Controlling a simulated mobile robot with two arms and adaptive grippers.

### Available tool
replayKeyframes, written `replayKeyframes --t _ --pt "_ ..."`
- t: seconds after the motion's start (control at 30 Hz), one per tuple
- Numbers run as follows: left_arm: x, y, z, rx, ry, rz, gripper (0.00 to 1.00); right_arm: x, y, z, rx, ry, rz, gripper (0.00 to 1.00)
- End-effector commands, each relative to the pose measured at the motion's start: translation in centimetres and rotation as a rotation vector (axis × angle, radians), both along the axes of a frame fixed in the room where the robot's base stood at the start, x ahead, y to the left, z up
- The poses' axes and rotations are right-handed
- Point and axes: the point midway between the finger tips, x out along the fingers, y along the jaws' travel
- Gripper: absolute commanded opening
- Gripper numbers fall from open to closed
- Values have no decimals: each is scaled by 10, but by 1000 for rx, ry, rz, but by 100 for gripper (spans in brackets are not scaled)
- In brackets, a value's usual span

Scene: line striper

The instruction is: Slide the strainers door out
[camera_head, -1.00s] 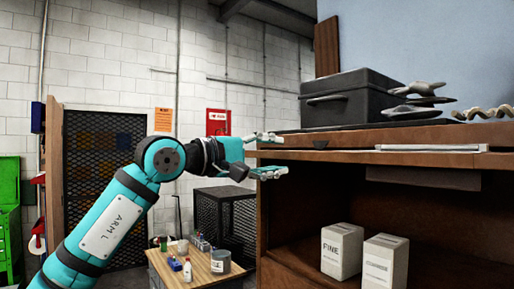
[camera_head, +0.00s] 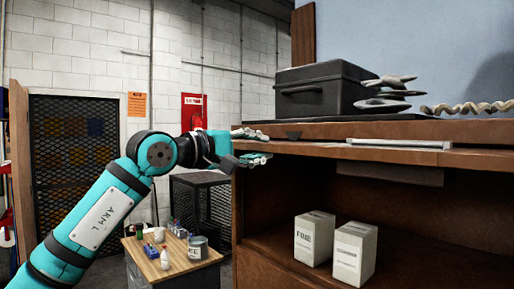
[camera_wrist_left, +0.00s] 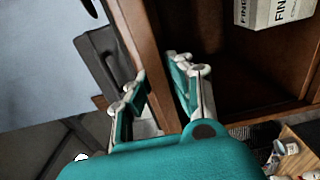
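The wooden cabinet (camera_head: 400,200) fills the right of the head view. The strainers door appears to be the thin brown panel (camera_head: 310,148) lying flat below the cabinet top, above the open compartment. My left gripper (camera_head: 252,146) is at this panel's left end, one finger above and one below. In the left wrist view the two fingers (camera_wrist_left: 158,92) lie close on either side of a brown board (camera_wrist_left: 146,55), and it looks clamped between them. Exact contact is hard to see. My right gripper is not in view.
Two pale boxes, one marked FINE (camera_head: 314,238) and another (camera_head: 354,252), stand in the open compartment. A black case (camera_head: 322,92) sits on the cabinet top. A wooden table (camera_head: 165,262) with bottles and a black mesh cage (camera_head: 203,200) stand left of the cabinet.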

Motion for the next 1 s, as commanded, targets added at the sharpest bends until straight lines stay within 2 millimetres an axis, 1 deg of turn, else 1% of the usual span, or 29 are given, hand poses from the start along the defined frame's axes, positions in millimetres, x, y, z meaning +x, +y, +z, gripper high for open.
replayKeyframes --t 0.03,0.07,0.1,0.37,1.0 --pt "0 0 0 1 1 0 4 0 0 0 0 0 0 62" --pt "0 0 0 1 1 0 0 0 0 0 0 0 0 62" --pt "0 0 0 1 1 0 0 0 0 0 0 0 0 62" --pt "-2 3 -1 1 0 0 0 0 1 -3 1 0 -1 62" --pt "-30 38 -2 1 -2 0 0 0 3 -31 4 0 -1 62"
